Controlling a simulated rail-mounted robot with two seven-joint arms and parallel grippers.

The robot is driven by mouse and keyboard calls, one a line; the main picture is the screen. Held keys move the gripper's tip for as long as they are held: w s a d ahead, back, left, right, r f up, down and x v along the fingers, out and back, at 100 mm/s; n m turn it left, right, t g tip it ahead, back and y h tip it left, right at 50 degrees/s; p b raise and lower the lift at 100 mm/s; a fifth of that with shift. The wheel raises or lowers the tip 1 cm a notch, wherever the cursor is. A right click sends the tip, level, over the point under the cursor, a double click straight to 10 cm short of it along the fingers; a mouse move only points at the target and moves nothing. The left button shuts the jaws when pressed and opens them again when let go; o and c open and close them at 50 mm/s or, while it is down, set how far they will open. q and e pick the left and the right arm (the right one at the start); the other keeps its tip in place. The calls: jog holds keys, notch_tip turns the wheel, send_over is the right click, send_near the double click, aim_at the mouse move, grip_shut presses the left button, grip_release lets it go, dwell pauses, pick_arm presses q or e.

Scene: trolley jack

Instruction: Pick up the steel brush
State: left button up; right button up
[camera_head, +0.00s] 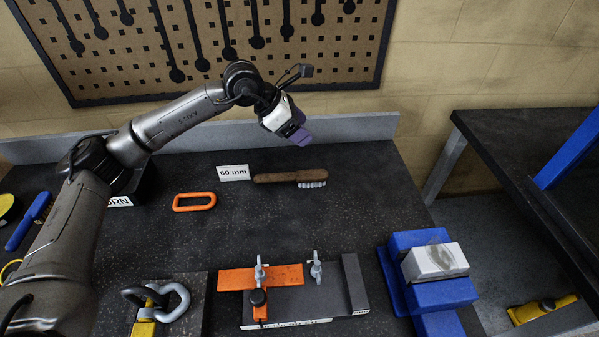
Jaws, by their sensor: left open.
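The steel brush (290,177) lies flat near the back of the dark bench. It has a brown wooden handle pointing left and pale bristles at its right end. My left gripper (300,137) hangs above and behind the brush, apart from it, with its purple fingertips pointing down and to the right. It is open and I see nothing held in it. My right gripper is not in view.
An orange-and-grey clamp fixture (300,290) and a blue vise (438,290) stand in front. A pegboard (200,45) hangs behind.

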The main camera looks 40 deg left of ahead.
aim_at(303, 174)
pick_arm(q)
jog(key=f+g, duration=0.1)
jog(key=f, duration=0.2)
jog(key=s+f+g+y+b, duration=0.1)
jog(key=f, duration=0.3)
jog(key=f+m+g+y+b, duration=0.1)
jog(key=f, duration=0.2)
jog(key=shift+s+f, duration=0.35)
jog(key=shift+f, duration=0.05)
jog(key=shift+w+d+f, duration=0.15)
jog(key=shift+w+f, duration=0.05)
jog(key=shift+f, duration=0.3)
jog(key=b+x, duration=0.2)
jog(key=x, duration=0.2)
jog(key=shift+w+f, duration=0.1)
jog(key=shift+w, duration=0.05)
jog(key=shift+c, duration=1.4)
jog(key=c, duration=0.7)
jog(key=shift+c, duration=0.5)
